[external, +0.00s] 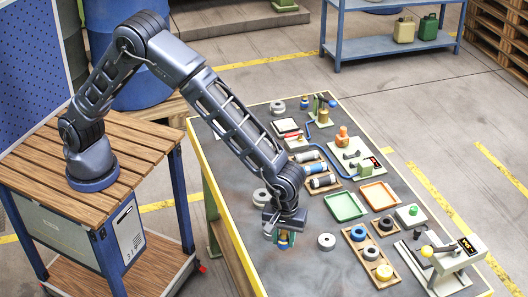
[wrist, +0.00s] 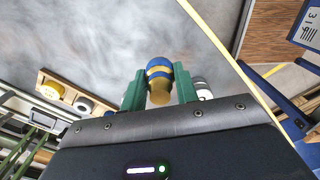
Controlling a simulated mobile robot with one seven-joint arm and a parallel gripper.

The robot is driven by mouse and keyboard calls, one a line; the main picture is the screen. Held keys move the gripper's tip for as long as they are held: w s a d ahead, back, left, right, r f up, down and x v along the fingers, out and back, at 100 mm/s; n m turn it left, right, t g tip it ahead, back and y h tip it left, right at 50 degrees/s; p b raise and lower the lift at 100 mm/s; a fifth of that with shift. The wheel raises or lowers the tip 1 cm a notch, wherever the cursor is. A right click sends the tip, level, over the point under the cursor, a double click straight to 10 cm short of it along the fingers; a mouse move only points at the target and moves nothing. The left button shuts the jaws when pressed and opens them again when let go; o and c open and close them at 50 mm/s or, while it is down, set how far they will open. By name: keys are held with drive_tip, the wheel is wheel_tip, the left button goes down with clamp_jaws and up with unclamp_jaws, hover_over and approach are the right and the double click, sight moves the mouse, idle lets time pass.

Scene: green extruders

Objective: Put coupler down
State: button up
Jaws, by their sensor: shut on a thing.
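The coupler (wrist: 159,80) is a small blue and yellow-brown banded piece. In the wrist view it sits between the two green fingers of my gripper (wrist: 158,90), which is shut on it. In the external view my gripper (external: 284,236) points down over the near-left part of the dark table top (external: 300,275). The coupler (external: 284,241) shows there at the fingertips, partly hidden by the fingers. I cannot tell whether it touches the table.
A wooden tray (external: 391,284) with rings, a green tray (external: 345,206) and an orange tray (external: 378,195) stand to the right. The table's near-left area is bare.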

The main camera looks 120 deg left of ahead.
sight(284, 232)
wheel_tip(284, 232, up, 10)
idle(0.3)
